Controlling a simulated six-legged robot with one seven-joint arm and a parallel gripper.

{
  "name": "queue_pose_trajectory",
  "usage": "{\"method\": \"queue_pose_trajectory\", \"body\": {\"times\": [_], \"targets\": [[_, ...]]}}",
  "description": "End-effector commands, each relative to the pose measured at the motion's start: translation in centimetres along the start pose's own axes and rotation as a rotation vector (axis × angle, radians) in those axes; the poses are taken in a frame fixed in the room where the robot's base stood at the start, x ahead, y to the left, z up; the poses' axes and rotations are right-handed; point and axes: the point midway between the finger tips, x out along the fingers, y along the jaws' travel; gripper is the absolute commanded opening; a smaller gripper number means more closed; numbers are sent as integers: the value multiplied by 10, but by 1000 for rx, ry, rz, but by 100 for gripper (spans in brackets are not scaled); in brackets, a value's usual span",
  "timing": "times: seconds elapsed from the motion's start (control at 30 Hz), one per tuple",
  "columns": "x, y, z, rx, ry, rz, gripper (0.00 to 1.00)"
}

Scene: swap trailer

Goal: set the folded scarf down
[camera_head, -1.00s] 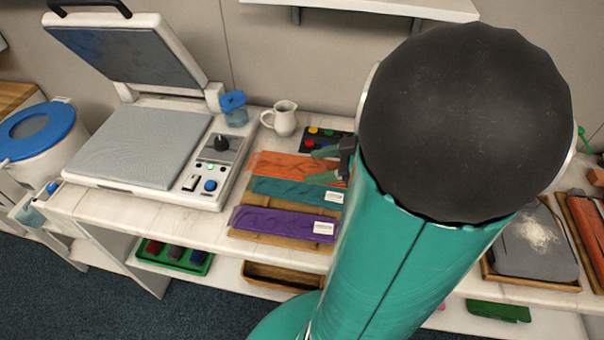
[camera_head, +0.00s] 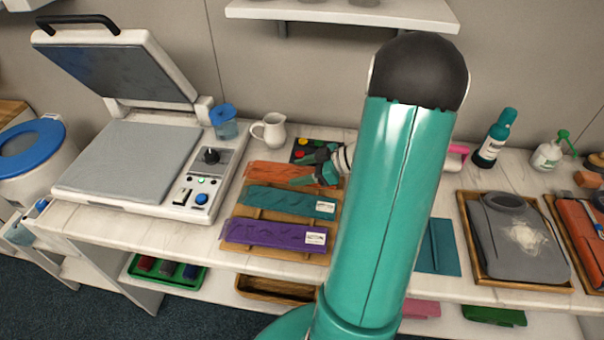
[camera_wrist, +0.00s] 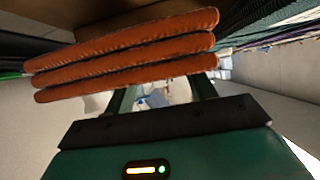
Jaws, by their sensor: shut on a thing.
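The folded orange scarf (camera_head: 268,171) lies level at the back of the wooden rack (camera_head: 236,247), behind a teal scarf (camera_head: 285,202) and a purple scarf (camera_head: 270,233). In the wrist view the orange scarf (camera_wrist: 130,58) shows several thick folded layers across the fingers' far end. My gripper (camera_head: 312,177) comes in from the right and is shut on the scarf's right end. Its fingers hide part of that end. I cannot tell whether the scarf rests fully on the rack or sits slightly above it.
A heat press (camera_head: 130,155) with its lid up stands left. A white jug (camera_head: 270,131) and a dark tray with coloured pieces (camera_head: 304,150) stand behind the rack. Bottles (camera_head: 496,140) and a tray with a grey garment (camera_head: 525,240) are at right. A wall shelf (camera_head: 345,12) hangs above.

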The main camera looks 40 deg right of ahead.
Motion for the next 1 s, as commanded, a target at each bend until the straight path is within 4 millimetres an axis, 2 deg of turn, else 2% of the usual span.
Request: {"method": "queue_pose_trajectory", "body": {"times": [0.1,0.43,0.47,0.5,0.87,1.0], "targets": [[6,0,11,1,1,-1,32],[8,-1,13,-1,1,-1,32],[8,-1,14,-1,0,-1,58],[7,-1,13,-1,0,-1,65],[5,0,10,-2,0,0,65],[-11,0,11,-1,-1,2,65]]}}
